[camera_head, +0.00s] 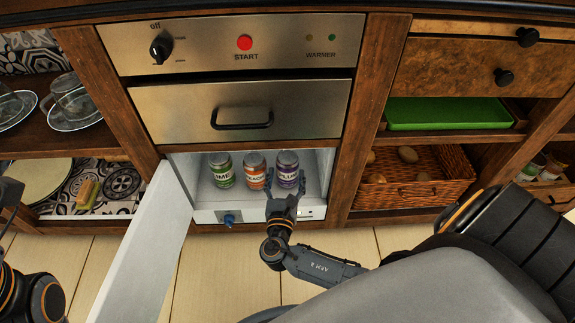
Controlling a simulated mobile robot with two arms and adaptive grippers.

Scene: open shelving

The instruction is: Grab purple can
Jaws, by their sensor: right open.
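A purple-labelled can (287,172) stands upright at the right of a row of three cans inside an open white compartment (196,180). An orange-labelled can (256,172) stands in the middle and a green-labelled can (222,171) at the left. My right gripper (282,197) is open just in front of the purple can's lower part. Whether its fingers touch the can cannot be told. My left gripper (8,190) shows only in part at the left edge, and its jaws are not clear.
The white door (142,253) hangs open to the left of the compartment. A metal drawer (240,112) is above it. A wicker basket (408,189) stands on the shelf to the right, and plates and glass cups (75,103) are at the left.

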